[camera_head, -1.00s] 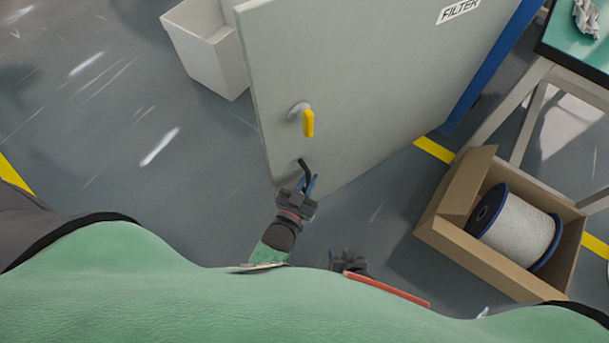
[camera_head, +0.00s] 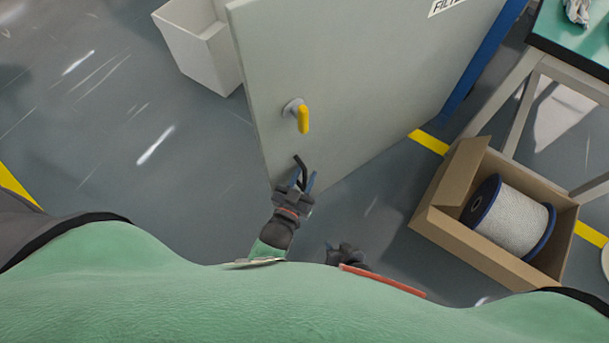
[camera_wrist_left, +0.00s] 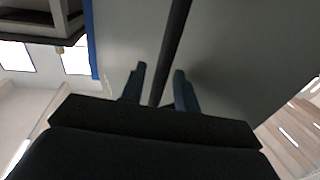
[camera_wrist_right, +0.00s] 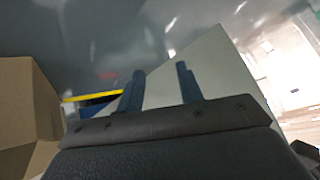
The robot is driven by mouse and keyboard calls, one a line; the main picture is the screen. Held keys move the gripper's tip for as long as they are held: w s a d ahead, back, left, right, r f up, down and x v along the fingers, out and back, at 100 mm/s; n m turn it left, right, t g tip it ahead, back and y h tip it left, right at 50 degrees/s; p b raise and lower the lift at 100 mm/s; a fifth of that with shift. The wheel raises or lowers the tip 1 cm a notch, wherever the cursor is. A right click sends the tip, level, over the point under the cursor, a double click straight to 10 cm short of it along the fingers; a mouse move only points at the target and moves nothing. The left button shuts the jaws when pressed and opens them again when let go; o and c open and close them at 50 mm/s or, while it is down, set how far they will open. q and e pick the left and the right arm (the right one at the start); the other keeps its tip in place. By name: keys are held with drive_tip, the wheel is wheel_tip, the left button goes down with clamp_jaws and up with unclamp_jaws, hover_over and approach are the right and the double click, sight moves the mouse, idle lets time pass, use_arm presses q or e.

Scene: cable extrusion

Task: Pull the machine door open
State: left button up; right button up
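The machine door (camera_head: 350,80) is a large grey panel with a FILTER label in the head view. It carries a yellow latch knob (camera_head: 302,119) and, lower down, a black bar handle (camera_head: 301,163). My left gripper (camera_head: 304,178) is at this handle, with its blue fingers on either side of it. In the left wrist view the black handle (camera_wrist_left: 176,40) runs between the two fingers, with a visible gap on at least one side. My right gripper (camera_wrist_right: 160,75) is open and empty, low near my body; its fingers are hidden in the head view.
A cardboard box (camera_head: 465,238) with a cable spool (camera_head: 507,218) stands on the floor to the right. A green-topped table (camera_head: 575,45) is at the upper right. A white bin (camera_head: 200,50) stands left of the door.

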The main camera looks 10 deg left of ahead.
use_arm(q)
drive_tip(key=v, duration=0.7)
drive_tip(key=shift+s, duration=0.3)
drive_tip(key=shift+a, duration=0.1)
drive_tip(key=shift+c, duration=0.4)
use_arm(e)
drive_tip(key=shift+w, duration=0.15)
